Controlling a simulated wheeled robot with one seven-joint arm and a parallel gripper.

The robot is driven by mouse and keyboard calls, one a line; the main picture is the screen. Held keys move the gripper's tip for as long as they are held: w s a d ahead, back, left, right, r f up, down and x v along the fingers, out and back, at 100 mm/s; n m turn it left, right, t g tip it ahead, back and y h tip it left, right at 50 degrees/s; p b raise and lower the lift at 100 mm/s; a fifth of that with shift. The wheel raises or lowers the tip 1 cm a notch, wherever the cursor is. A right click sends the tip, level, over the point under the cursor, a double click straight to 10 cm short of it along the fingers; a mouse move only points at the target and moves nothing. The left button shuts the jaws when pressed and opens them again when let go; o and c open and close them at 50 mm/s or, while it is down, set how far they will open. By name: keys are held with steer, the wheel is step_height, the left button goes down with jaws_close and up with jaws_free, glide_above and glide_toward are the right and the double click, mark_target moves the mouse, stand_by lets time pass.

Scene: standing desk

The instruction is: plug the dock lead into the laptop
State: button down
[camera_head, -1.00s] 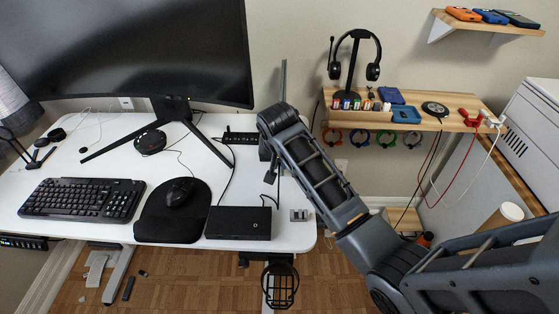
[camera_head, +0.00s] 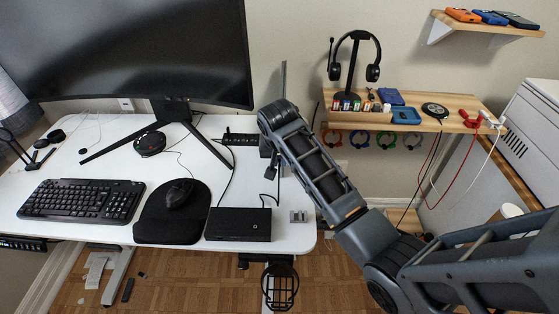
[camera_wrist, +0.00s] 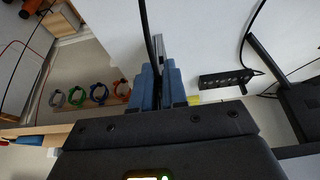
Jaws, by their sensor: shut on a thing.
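My gripper (camera_head: 271,168) hangs over the right part of the white desk, at the end of the arm, small and partly hidden by the wrist. In the wrist view its blue fingers (camera_wrist: 158,88) are closed together, with a black lead (camera_wrist: 147,35) running up from between them. A thin dark lead (camera_head: 277,188) also shows below my gripper in the head view. A flat black box (camera_head: 238,224) lies at the desk's front edge, below and left of my gripper. I cannot tell whether it is the dock or the laptop. The plug end is hidden.
A small grey metal piece (camera_head: 298,216) sits right of the box. A black socket strip (camera_head: 240,139) lies behind, near the monitor foot. The mouse mat (camera_head: 160,225) and keyboard (camera_head: 82,200) are to the left. A wooden shelf (camera_head: 455,106) with hanging coloured rings is at right.

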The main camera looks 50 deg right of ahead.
steer(key=shift+w+d, duration=0.1)
steer(key=shift+d, duration=0.05)
steer(key=c, duration=1.1)
jaws_free()
steer(key=shift+r, duration=0.1)
steer(key=v, duration=0.7)
steer(key=shift+r, duration=0.3)
